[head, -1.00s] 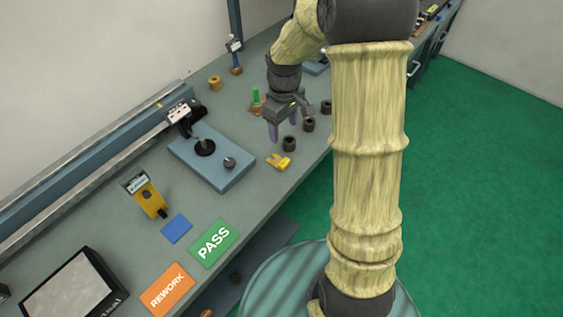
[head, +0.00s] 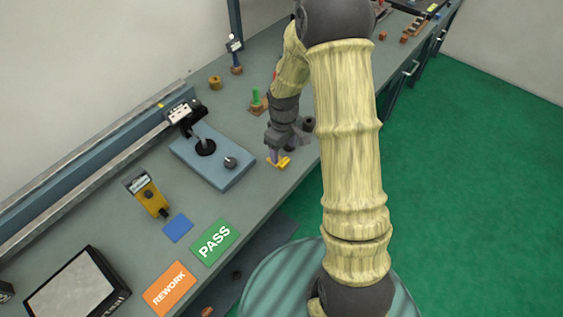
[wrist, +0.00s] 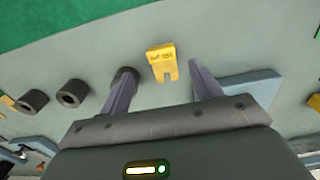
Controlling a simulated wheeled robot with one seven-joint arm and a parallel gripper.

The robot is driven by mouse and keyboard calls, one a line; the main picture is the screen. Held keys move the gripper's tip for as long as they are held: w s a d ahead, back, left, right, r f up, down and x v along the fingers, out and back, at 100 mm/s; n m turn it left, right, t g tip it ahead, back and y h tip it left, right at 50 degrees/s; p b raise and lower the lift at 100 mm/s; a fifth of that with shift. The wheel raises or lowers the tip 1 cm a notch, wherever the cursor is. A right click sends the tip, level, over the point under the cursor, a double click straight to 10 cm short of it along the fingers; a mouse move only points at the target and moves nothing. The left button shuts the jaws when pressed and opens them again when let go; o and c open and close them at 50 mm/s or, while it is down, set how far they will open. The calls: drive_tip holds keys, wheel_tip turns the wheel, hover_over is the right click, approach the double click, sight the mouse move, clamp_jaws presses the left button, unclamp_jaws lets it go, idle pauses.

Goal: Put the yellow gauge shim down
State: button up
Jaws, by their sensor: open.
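The yellow gauge shim (head: 284,163) lies flat on the grey bench near its front edge, right of the blue fixture plate. In the wrist view my gripper (wrist: 158,80) is open, with one finger on each side of the shim's line. No contact with the shim is visible.
The blue fixture plate (head: 228,180) with black parts stands left of the shim. Dark ring parts (wrist: 72,93) stand close beside it. A PASS card (head: 214,241), a REWORK card (head: 169,289) and a blue square (head: 177,229) lie toward the lower left. Bare bench lies between.

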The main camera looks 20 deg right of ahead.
sight(282, 160)
drive_tip(key=f, duration=0.1)
drive_tip(key=f+p, duration=0.1)
drive_tip(key=f, duration=0.2)
drive_tip(key=shift+w+a+f, duration=0.1)
drive_tip(key=shift+a+f, duration=0.15)
drive_tip(key=shift+f, duration=0.15)
drive_tip(key=shift+c, duration=0.4)
drive_tip(key=c, duration=1.1)
wheel_tip(282, 160, up, 10)
drive_tip(key=shift+r+b, duration=0.1)
drive_tip(key=shift+b, duration=0.55)
